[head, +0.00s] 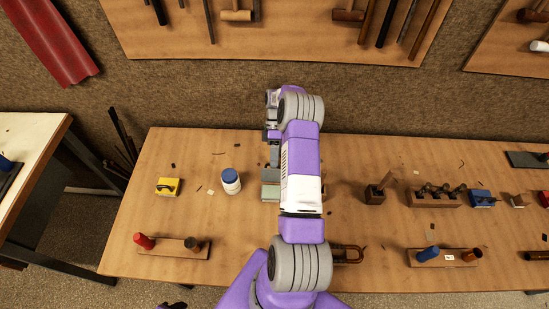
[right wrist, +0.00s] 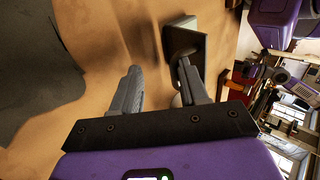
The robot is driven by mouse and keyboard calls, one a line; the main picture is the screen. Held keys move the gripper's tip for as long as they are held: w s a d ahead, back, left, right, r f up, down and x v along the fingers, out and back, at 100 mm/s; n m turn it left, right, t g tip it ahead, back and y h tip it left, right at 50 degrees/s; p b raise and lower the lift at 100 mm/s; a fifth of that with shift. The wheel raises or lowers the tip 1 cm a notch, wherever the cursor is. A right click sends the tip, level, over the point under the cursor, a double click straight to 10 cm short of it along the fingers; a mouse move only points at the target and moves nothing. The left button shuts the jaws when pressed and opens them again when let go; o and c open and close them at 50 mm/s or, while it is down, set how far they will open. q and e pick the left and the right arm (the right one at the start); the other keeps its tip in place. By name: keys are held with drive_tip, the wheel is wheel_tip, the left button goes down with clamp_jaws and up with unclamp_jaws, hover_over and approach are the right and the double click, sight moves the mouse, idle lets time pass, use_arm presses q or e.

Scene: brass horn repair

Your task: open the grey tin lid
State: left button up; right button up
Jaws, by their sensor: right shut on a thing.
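The grey tin (head: 270,193) stands on the wooden bench, partly hidden behind my right arm in the head view. Its grey-green lid (head: 270,175) shows just behind it, at my fingertips. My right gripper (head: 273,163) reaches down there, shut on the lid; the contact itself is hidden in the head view. In the right wrist view the tin (right wrist: 183,38) is beyond the right-hand finger of my gripper (right wrist: 160,80). Only a small dark tip of what seems my left gripper (head: 172,305) shows at the bottom edge.
A blue-capped white jar (head: 231,181) and a yellow box (head: 168,186) stand left of the tin. A wooden block (head: 375,194) and a holder with several pegs (head: 435,197) stand to the right. A board with red and dark handles (head: 172,247) lies front left. Small scraps dot the bench.

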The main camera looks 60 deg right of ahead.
drive_tip(key=shift+d, duration=0.1)
wheel_tip(320, 180, up, 10)
drive_tip(key=shift+p, duration=0.45)
drive_tip(key=shift+r, duration=0.15)
idle(0.4)
